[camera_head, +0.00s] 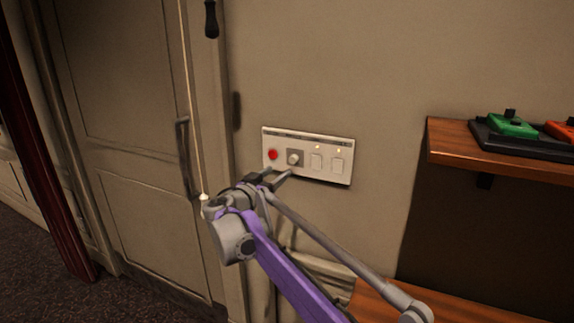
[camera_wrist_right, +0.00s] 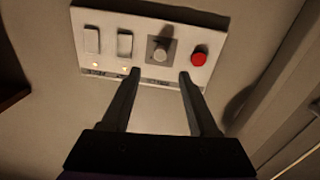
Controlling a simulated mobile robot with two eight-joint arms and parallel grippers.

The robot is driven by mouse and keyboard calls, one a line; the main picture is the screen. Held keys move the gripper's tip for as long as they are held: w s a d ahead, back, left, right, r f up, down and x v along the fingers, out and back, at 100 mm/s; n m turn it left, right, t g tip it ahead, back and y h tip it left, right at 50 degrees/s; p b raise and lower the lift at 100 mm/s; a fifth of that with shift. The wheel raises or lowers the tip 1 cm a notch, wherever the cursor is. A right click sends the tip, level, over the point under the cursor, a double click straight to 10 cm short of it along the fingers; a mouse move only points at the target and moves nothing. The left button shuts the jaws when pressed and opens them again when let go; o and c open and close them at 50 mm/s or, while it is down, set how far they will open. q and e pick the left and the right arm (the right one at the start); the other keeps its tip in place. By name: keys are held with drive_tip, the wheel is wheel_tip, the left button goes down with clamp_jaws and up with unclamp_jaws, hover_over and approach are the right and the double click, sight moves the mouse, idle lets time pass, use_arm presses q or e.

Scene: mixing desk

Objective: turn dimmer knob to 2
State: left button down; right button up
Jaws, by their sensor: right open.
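The dimmer knob (camera_head: 294,158) is a pale round knob on a grey square, set in a white wall panel (camera_head: 320,172) between a red button (camera_head: 272,154) and two white rocker switches (camera_head: 316,160). My right gripper (camera_head: 276,177) is open and empty, just below and in front of the panel. In the right wrist view the knob (camera_wrist_right: 160,52) lies ahead of the gap between the two fingertips (camera_wrist_right: 160,73), and the fingers appear apart from it. The knob's setting is too small to read. My left gripper is not in view.
A door with a dark handle (camera_head: 185,158) is left of the panel. A pull cord (camera_head: 188,90) with a white end hangs close to my right gripper. A wooden shelf (camera_head: 470,158) holding a green device (camera_head: 512,125) juts out at right. The wall above the panel is clear.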

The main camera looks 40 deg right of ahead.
sight(292, 161)
drive_tip(key=x, duration=0.8)
drive_tip(key=shift+w+d+f, duration=0.1)
drive_tip(key=shift+d+f, duration=0.05)
drive_tip(key=shift+d, duration=0.05)
clamp_jaws()
